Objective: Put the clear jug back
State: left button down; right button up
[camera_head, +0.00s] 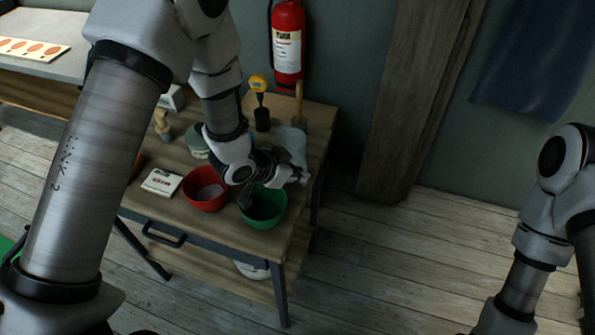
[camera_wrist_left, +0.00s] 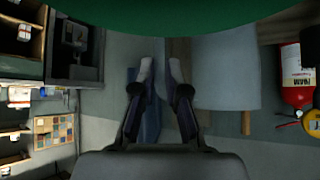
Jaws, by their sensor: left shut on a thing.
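My left gripper (camera_head: 292,177) is low over the worktable, beside and partly above the green bowl (camera_head: 267,221). A pale, bluish see-through vessel, which looks like the clear jug (camera_head: 291,143), is against the gripper's far side at the table's right end. In the left wrist view the two fingers (camera_wrist_left: 160,70) are a little apart, with the pale vessel (camera_wrist_left: 226,70) to their right. The gripper is shut on the jug, though the exact grip point is hard to see. My right gripper is out of view; only its arm shows at the right.
A red bowl (camera_head: 206,200) stands left of the green bowl. A white card (camera_head: 161,183), a yellow-topped dark tool (camera_head: 261,105) and an upright wooden handle (camera_head: 299,101) are also on the table (camera_head: 190,232). A fire extinguisher (camera_head: 288,45) hangs behind. The floor to the right is clear.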

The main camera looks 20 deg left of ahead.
pick_arm(q)
jog(key=c, duration=1.2)
grip_release()
jog(key=shift+f, duration=0.1)
jog(key=b+v, duration=0.1)
jog(key=v, duration=1.1)
